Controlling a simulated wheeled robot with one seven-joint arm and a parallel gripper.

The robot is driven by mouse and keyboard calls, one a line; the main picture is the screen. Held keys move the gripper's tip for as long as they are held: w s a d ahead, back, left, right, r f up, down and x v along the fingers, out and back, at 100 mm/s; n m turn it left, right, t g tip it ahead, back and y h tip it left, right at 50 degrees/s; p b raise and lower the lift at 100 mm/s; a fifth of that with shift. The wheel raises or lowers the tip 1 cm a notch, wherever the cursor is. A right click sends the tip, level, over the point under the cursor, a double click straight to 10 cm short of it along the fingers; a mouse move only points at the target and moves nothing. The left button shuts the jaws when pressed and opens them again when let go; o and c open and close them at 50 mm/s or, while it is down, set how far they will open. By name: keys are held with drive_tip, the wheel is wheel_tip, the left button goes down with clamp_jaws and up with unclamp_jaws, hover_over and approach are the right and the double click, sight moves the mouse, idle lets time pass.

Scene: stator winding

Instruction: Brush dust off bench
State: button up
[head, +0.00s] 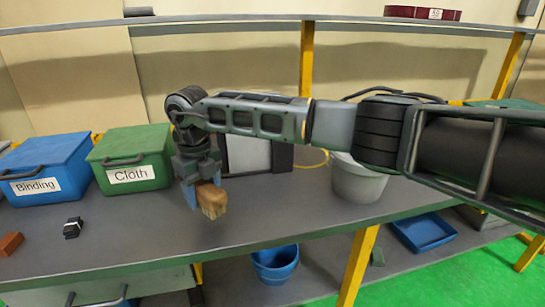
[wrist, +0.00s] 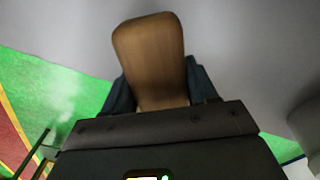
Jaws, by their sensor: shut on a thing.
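My gripper (head: 202,184) is shut on a brush with a brown wooden handle and pale bristles (head: 212,201). The brush hangs just above the front part of the grey bench (head: 130,225), in front of the green box; whether its bristles touch the bench I cannot tell. In the wrist view the brown brush back (wrist: 150,55) sticks out between the dark fingers, and the bristles are hidden. I cannot make out dust on the bench.
A blue box (head: 45,165) labelled Binding and a green box (head: 130,158) labelled Cloth stand at the back left. A small black-and-white block (head: 72,228) and a brown block (head: 10,243) lie at the left. A grey bucket (head: 358,180) stands right of my gripper.

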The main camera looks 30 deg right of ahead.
sight(201, 184)
drive_tip(key=shift+r+p, duration=0.8)
drive_tip(key=shift+r, duration=0.9)
